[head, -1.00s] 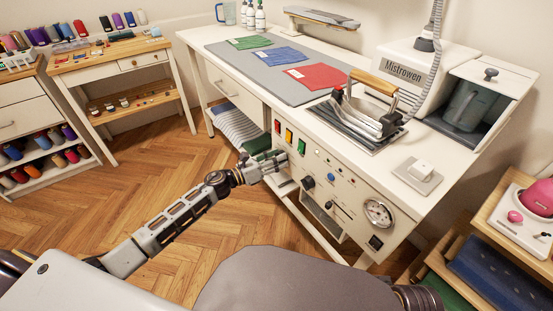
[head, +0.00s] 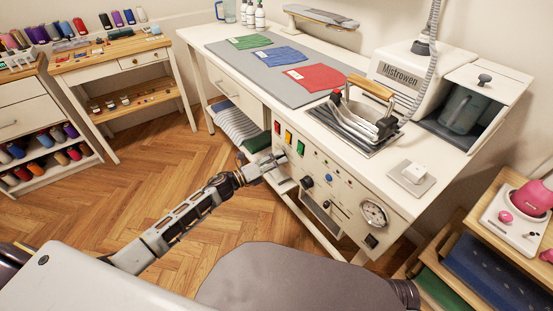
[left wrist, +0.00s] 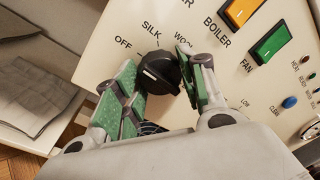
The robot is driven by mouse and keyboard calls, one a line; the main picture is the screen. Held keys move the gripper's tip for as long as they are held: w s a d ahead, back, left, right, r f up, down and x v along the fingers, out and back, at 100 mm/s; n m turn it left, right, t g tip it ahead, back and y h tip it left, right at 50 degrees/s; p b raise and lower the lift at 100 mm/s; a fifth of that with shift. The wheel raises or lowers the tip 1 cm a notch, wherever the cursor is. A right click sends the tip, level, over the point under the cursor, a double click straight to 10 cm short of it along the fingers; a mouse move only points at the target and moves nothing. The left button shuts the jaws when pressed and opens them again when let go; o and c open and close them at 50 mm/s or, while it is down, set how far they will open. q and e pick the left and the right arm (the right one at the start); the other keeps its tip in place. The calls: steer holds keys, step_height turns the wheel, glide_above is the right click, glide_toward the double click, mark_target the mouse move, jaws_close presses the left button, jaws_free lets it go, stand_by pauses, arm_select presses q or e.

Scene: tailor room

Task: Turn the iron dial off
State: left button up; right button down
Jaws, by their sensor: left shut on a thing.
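The black iron dial (left wrist: 160,73) sits on the cream control panel in the left wrist view, with OFF, SILK and a partly covered WO... label around it. Its white mark lies on its left side, toward OFF; I cannot tell the exact setting. My left gripper (left wrist: 162,84) has green-padded fingers on both sides of the dial and is shut on it. In the head view my left gripper (head: 279,160) is at the station's front panel (head: 345,185) and hides the dial. My right gripper is not in view.
Orange (left wrist: 240,10) and green (left wrist: 270,45) switches sit close to the right finger, with a blue button (left wrist: 290,102) farther right. The iron (head: 365,112) stands on the table top. A gauge (head: 373,213) and another black knob (head: 307,182) are on the panel.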

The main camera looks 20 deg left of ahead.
arm_select(q)
steer(key=o, duration=1)
steer(key=shift+o, duration=0.2)
steer(key=shift+s+a, duration=0.1)
steer(key=shift+s, duration=0.05)
steer(key=v, duration=1.1)
steer(key=shift+s+a, duration=0.2)
steer(key=shift+a, duration=0.05)
stand_by(0.6)
